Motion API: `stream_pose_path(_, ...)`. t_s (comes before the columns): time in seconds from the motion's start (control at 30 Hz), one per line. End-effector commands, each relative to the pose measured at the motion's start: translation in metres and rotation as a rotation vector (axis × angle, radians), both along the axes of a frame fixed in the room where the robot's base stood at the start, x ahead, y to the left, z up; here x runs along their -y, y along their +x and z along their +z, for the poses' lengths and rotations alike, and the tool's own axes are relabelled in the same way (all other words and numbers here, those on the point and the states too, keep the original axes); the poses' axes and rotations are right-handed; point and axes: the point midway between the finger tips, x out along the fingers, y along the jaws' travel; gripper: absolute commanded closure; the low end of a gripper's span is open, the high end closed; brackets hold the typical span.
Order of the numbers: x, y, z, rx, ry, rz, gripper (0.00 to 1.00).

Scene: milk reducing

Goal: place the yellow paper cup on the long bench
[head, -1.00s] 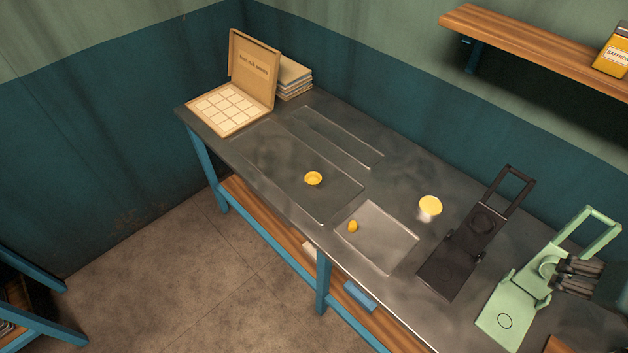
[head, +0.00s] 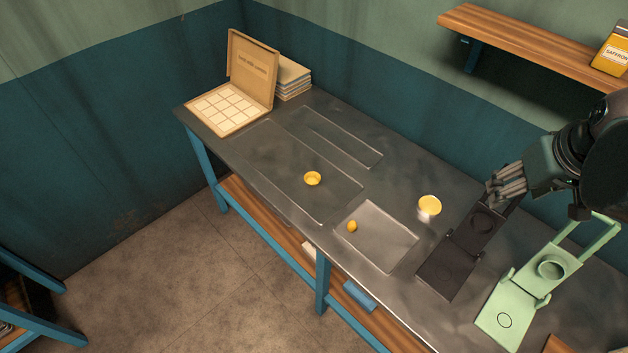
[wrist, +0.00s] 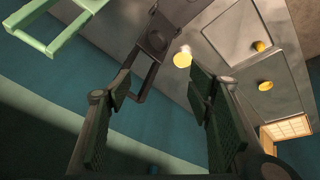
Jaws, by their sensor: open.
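My gripper (head: 506,184) is raised over the far part of the dark hinged press, well to the right of this cup. In the wrist view its two fingers (wrist: 160,98) are apart with nothing between them.
A pale round container with a yellow top (head: 430,206) stands left of the dark press (head: 463,247). A small yellow lump (head: 352,226) lies on the square metal plate (head: 378,243). A green press (head: 523,295) is at right, an open box (head: 232,107) at the far left end.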

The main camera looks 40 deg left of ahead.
Motion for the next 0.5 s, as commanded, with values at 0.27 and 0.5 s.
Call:
stream_pose_path(0.27,-0.068,0.020,-0.013,-0.036,-0.045,0.155,0.48)
stream_pose_path(0.5,-0.128,0.030,-0.029,-0.063,-0.083,0.288,0.48)
